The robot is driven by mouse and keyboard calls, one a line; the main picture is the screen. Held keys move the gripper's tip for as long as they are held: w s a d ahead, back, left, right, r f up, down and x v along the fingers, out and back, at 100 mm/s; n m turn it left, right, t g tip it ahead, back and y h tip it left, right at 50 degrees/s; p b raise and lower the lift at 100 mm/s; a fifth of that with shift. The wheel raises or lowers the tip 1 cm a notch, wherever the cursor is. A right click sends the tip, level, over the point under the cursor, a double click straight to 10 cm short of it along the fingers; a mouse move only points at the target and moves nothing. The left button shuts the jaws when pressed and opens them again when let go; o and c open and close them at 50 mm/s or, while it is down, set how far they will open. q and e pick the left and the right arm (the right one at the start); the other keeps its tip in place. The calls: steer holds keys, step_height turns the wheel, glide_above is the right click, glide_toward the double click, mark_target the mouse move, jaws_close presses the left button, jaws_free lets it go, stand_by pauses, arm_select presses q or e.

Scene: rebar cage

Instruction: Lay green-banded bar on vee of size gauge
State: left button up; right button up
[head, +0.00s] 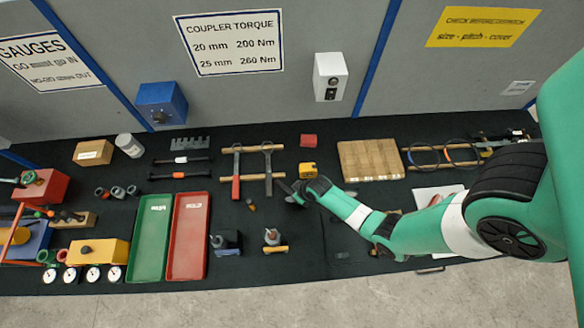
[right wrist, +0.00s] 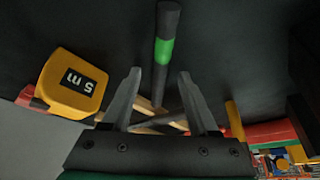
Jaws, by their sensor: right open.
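The green-banded bar (right wrist: 164,48) shows in the right wrist view as a dark rod with a bright green band, its lower end reaching between my fingers. My right gripper (right wrist: 160,74) is open, with one finger on each side of that end; I cannot tell whether either touches it. In the head view my right gripper (head: 289,191) is over the middle of the bench, and I cannot make out the bar clearly there. I cannot tell for sure which item is the size gauge. My left gripper is not in view.
A yellow tape measure (right wrist: 74,84) is left of the fingers in the wrist view and beside the gripper in the head view (head: 308,170). Wooden rails with tools (head: 252,150) lie behind. Green (head: 153,238) and red (head: 188,238) trays stand left.

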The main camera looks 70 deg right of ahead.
jaws_close()
steer(key=shift+r, duration=0.1)
stand_by(1.2)
